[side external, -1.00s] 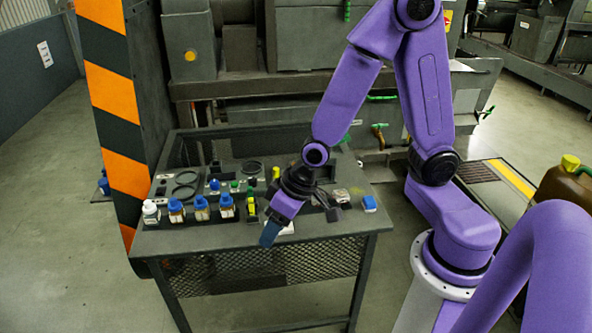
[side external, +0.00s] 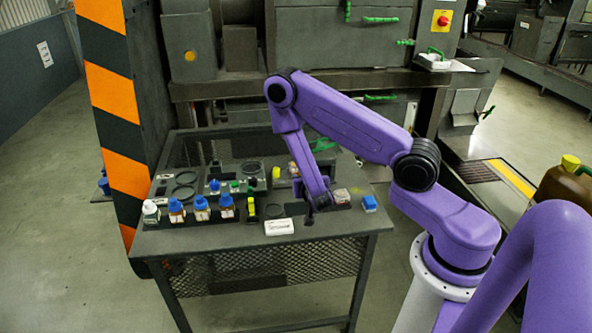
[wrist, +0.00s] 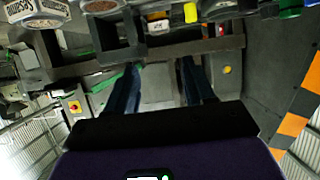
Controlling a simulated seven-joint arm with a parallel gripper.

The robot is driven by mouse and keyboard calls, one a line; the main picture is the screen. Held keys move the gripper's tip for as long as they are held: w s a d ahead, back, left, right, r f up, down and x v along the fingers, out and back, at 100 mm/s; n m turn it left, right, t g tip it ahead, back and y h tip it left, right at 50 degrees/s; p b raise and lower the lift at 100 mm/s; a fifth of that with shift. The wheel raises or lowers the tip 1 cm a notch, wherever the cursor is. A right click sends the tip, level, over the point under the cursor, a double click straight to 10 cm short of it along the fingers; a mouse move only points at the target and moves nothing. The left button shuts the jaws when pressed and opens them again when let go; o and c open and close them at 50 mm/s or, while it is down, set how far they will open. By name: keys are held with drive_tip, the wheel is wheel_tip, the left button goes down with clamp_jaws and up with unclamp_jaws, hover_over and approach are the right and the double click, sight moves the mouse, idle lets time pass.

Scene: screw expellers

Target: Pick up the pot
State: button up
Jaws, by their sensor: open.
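No thing in view can be told for certain as the pot. Small containers stand on the dark table (side external: 270,243): a white bottle (side external: 151,212) and several blue-capped bottles (side external: 201,209) at the left. My gripper (side external: 311,217) points down at the table's right part, right of a white flat box (side external: 279,227). In the wrist view my gripper (wrist: 160,68) shows two dark fingers apart with nothing held between them. A hexagonal labelled jar (wrist: 38,12) and a round container with brown contents (wrist: 100,6) are at the top left there, beyond the fingertips.
A blue block (side external: 370,203) lies near the table's right edge. A yellow-green bottle (side external: 251,207) stands in the middle. A striped post (side external: 110,120) rises at the left, and a large machine (side external: 330,50) stands behind. The table's front right strip is clear.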

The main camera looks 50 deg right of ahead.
approach(296, 169)
drive_tip(key=x, duration=0.2)
drive_tip(key=r+x, duration=0.1)
drive_tip(key=x, duration=0.1)
drive_tip(key=shift+w+d+f, duration=0.15)
drive_tip(key=shift+w+d, duration=0.05)
drive_tip(key=shift+d, duration=0.2)
drive_tip(key=shift+x, duration=2.6)
drive_tip(key=shift+s+f, duration=0.1)
drive_tip(key=c, duration=0.9)
